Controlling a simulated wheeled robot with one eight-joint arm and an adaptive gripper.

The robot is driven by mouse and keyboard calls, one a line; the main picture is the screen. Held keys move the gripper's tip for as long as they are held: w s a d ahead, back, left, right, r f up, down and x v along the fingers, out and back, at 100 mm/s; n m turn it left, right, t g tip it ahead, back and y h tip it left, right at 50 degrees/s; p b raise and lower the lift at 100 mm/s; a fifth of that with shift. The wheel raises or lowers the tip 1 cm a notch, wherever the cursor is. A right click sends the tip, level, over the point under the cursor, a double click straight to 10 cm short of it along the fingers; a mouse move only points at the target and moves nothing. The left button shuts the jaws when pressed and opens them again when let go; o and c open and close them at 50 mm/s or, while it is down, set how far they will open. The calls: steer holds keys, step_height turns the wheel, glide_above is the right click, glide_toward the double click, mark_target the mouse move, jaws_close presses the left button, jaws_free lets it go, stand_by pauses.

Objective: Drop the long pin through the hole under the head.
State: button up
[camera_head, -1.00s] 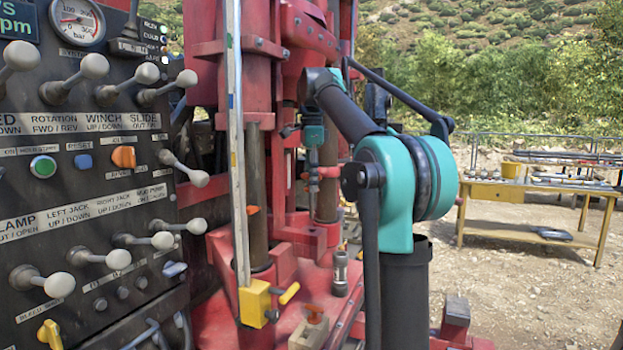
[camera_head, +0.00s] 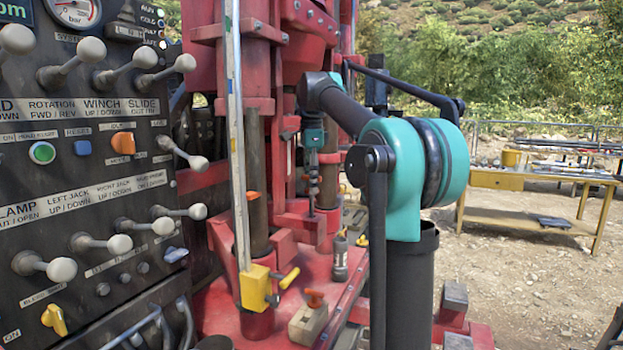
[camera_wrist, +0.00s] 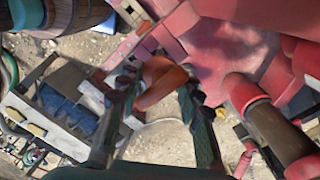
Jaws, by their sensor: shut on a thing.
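In the wrist view my gripper (camera_wrist: 156,84) has its two dark fingers closed on either side of an orange piece (camera_wrist: 163,74), which I take for the top of the long pin. In the head view my gripper (camera_head: 313,172) hangs from the teal wrist in front of the red drill mast. A thin dark shaft (camera_head: 312,203) shows below it, small and hard to make out. The red head (camera_head: 303,65) is above and behind my gripper. I cannot make out the hole under the head in either view.
The lever panel (camera_head: 90,180) fills the left. A silver upright rail with a yellow foot (camera_head: 254,287) stands near the mast. A block with an orange top (camera_head: 307,322) and a dark cylinder (camera_head: 340,258) stand on the red base. A yellow workbench (camera_head: 490,180) is far right.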

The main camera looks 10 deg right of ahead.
mark_target(312, 218)
steer(key=shift+f, duration=3.15)
steer(key=shift+f, duration=0.6)
steer(key=o, duration=1.3)
steer(key=shift+o, duration=0.2)
step_height(312, 218, up, 12)
steer(key=shift+s, duration=0.1)
